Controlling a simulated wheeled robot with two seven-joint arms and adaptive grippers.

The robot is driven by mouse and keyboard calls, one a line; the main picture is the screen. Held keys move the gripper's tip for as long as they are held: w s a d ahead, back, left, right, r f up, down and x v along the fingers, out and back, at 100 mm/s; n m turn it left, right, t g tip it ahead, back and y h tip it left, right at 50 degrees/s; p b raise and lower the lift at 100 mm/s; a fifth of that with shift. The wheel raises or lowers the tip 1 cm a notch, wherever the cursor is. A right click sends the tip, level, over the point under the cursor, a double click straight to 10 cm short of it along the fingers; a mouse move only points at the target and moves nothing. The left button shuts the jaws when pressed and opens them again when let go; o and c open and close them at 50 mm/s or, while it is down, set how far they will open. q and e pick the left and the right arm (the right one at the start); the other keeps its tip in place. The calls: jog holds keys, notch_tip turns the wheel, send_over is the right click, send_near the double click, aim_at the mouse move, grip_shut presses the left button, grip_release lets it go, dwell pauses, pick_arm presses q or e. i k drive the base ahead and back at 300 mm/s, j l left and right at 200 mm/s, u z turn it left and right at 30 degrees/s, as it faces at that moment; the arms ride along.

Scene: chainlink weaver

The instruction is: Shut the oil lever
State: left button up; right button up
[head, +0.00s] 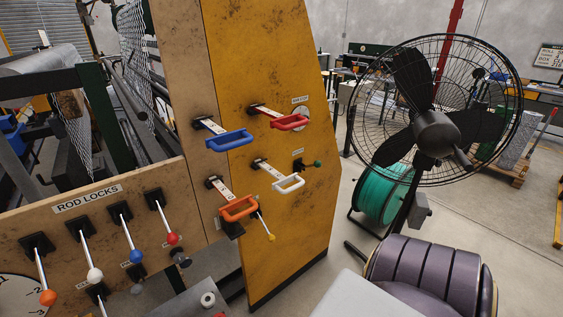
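A yellow machine panel (285,80) carries several levers with looped handles: blue (228,140), red (288,122), white (288,184) and orange (238,208). Two thinner levers show there too, one with a green knob (318,163) and one with a yellow knob (270,238). The small labels are too small to read, so I cannot tell which one is the oil lever. The looped handles stick out from the panel on pale arms. Neither of my grippers is in view.
A wooden panel marked ROD LOCKS (88,198) at left holds several ball-knob levers. A large black fan (436,134), a green hose reel (384,195) and a purple padded seat (428,275) stand at right. Some floor (325,235) beside the yellow panel is clear.

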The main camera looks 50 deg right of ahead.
aim_at(271, 237)
jog(key=k+l+z, duration=0.1)
jog(key=z, duration=1.25)
jog(key=k+l, duration=0.05)
